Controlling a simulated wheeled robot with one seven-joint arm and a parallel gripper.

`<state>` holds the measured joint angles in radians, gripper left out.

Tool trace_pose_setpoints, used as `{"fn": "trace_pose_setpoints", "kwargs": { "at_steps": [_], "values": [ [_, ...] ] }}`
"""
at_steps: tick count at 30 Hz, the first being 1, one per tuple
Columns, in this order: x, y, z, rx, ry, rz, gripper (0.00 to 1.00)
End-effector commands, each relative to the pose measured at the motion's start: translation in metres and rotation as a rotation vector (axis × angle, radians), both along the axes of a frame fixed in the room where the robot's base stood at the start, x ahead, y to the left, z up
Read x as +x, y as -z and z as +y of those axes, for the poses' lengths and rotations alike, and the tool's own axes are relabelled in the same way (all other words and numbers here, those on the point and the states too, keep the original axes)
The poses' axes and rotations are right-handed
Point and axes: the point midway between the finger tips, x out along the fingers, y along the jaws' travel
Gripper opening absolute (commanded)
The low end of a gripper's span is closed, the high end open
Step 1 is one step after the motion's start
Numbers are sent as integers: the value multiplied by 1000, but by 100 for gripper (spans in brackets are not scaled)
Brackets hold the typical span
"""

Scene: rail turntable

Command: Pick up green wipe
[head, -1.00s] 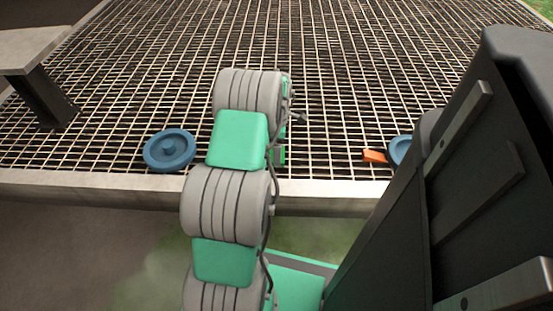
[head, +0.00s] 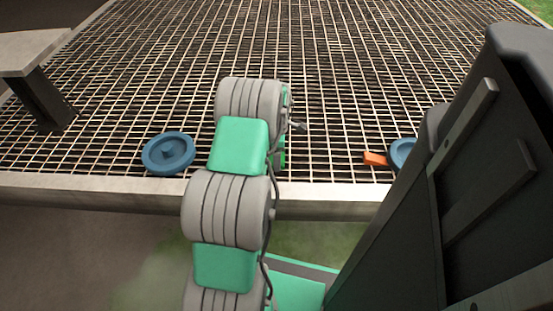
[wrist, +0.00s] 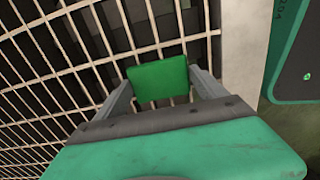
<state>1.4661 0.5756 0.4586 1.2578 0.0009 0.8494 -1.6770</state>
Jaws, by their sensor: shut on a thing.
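The green wipe (wrist: 158,82) is a flat green square in the wrist view. It sits between the two fingers of my gripper (wrist: 160,90), which is shut on it. Bars of the metal grating (wrist: 62,60) show behind and around the wipe. I cannot tell whether the wipe still touches the grating. In the head view my arm hides most of the gripper and the wipe.
A blue round disc (head: 168,153) lies on the grating (head: 330,70) left of my arm. Another blue disc (head: 402,153) with an orange piece (head: 375,159) lies to the right. A grey bench-like block (head: 32,52) stands at left. A pale beam (head: 90,192) edges the grating.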

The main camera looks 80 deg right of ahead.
Motion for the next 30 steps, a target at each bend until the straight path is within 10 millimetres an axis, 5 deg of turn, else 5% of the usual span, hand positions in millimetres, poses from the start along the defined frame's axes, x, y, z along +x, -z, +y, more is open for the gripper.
{"fn": "trace_pose_setpoints", "kwargs": {
  "at_steps": [11, 17, 24, 30],
  "values": [
    [0, -5, 0, -1, 0, 0, 43],
    [0, -37, -1, -4, 1, -1, 43],
    [3, -105, 55, -2, 1, 0, 43],
    [6, -124, 113, -1, -1, -1, 43]
  ]
}}
